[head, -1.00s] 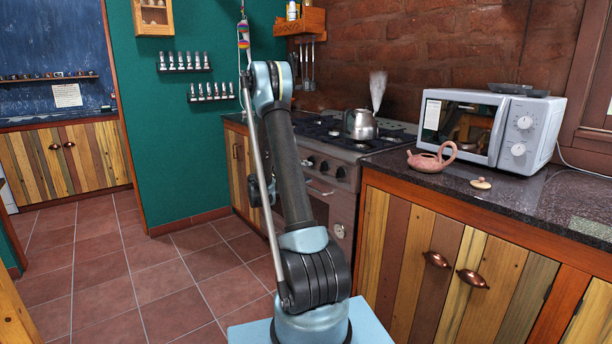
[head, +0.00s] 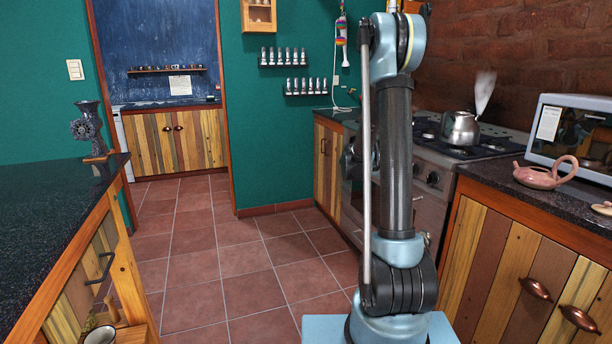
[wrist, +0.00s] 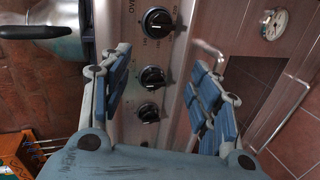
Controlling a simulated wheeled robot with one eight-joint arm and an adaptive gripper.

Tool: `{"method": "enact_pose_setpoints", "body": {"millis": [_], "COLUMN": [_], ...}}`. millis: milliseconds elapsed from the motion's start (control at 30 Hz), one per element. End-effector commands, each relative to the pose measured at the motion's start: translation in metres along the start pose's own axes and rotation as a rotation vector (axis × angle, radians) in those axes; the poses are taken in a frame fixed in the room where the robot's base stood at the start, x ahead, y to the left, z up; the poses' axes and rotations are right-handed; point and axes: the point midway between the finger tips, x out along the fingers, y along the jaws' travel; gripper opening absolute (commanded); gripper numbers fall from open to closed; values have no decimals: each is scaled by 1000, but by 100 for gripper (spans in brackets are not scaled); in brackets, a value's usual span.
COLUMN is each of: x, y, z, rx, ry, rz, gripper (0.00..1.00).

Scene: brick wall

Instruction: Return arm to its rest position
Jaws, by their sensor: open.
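My arm stands upright at the right of centre in the head view. My gripper shows in the wrist view (wrist: 165,85), with its two blue-padded fingers spread apart and nothing between them. In the head view the gripper is largely hidden behind the arm, on the stove side. Beyond the fingers in the wrist view are the knobs of the stove front (wrist: 150,75) and the oven door's handle. The stove (head: 430,170) also shows in the head view behind my arm. I cannot tell how far the fingers are from it.
A metal kettle (head: 460,128) is on the stove. A pink teapot (head: 540,178) and a microwave (head: 575,135) are on the right counter (head: 485,172). A dark-topped counter (head: 50,220) with a grinder (head: 90,128) is at left. The tiled floor (head: 220,265) between is clear.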

Motion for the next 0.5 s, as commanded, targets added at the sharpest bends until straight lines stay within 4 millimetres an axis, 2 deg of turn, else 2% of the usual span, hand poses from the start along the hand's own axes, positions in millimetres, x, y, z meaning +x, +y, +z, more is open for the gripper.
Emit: {"method": "enact_pose_setpoints", "body": {"millis": [200, 500], "x": [-24, -60], "y": [7, 4], "z": [39, 94], "rx": [34, 81], "ry": [-13, -30], "rz": [-127, -304], "gripper": [56, 56]}}
